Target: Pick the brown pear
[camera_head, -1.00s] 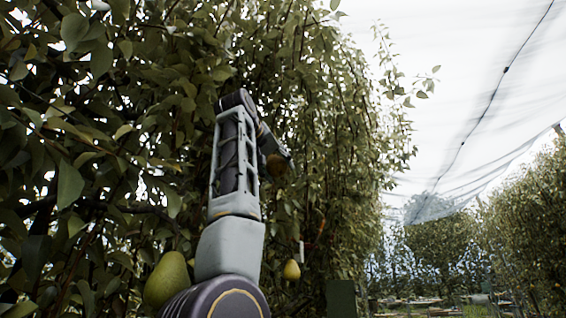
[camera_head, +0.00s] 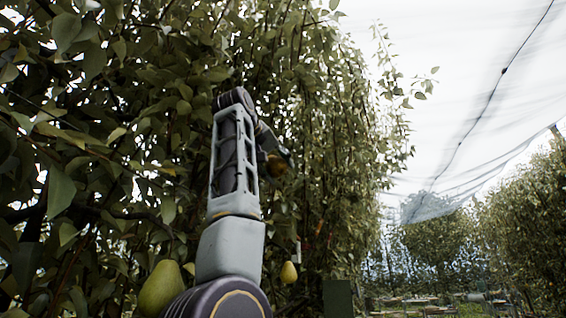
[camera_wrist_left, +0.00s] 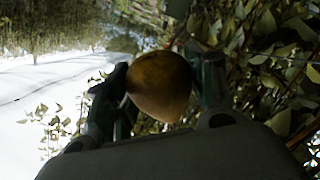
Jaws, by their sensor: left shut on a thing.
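The brown pear (camera_wrist_left: 159,86) is between the two fingers of my left gripper (camera_wrist_left: 158,95) in the left wrist view, and the fingers are shut on it. In the head view the brown pear (camera_head: 276,165) shows small at the end of my left arm, beside my left gripper (camera_head: 284,162), in front of the foliage. Whether its stem is still joined to a branch cannot be seen. My right gripper is in neither view.
A green pear (camera_head: 161,287) hangs at the lower left beside my arm. A yellow-green pear (camera_head: 289,272) hangs lower, right of my arm. Dense leaves (camera_head: 330,130) fill the left and middle. Open space under white netting (camera_head: 440,90) lies to the right.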

